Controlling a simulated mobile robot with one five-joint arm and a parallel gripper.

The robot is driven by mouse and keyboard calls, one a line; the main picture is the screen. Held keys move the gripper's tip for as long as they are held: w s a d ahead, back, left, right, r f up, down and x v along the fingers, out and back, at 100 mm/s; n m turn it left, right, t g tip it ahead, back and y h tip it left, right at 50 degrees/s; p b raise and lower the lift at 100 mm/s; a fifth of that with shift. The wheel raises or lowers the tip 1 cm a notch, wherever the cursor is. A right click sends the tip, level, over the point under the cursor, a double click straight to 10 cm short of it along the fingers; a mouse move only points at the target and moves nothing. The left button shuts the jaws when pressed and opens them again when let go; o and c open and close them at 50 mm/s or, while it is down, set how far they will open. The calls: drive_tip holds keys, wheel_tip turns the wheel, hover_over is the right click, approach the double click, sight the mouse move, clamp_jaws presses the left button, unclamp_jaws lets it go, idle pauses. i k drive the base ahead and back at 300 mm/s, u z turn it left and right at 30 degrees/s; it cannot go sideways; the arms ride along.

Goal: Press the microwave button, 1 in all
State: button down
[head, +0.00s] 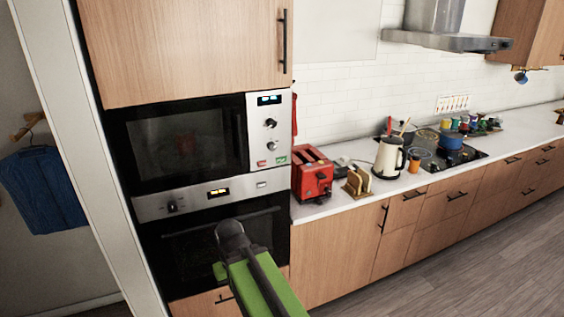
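The microwave (185,147) is built into a tall wooden cabinet, with a black glass door that is closed. Its silver control panel (284,110) on the right has a lit display (270,99), two round knobs, and two small buttons at the bottom, one with a red mark (262,163) and one with a green mark (281,160). My green and black arm rises from the bottom edge, and its dark front end (232,238) shows in front of the oven, below and left of those buttons in the picture. I cannot make out gripper fingers or whether they are open.
Below the microwave is an oven (226,231) with a bar handle and lit display. A red toaster (312,176), a bread rack (357,182) and a white kettle (388,158) stand on the counter to the right. The wooden floor (480,258) at right is clear.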

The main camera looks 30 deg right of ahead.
sight(283, 160)
drive_tip(key=k, duration=1.2)
drive_tip(key=z, duration=0.3)
drive_tip(key=i, duration=1)
drive_tip(key=u, duration=0.4)
drive_tip(key=i, duration=0.65)
drive_tip(key=u, duration=0.45)
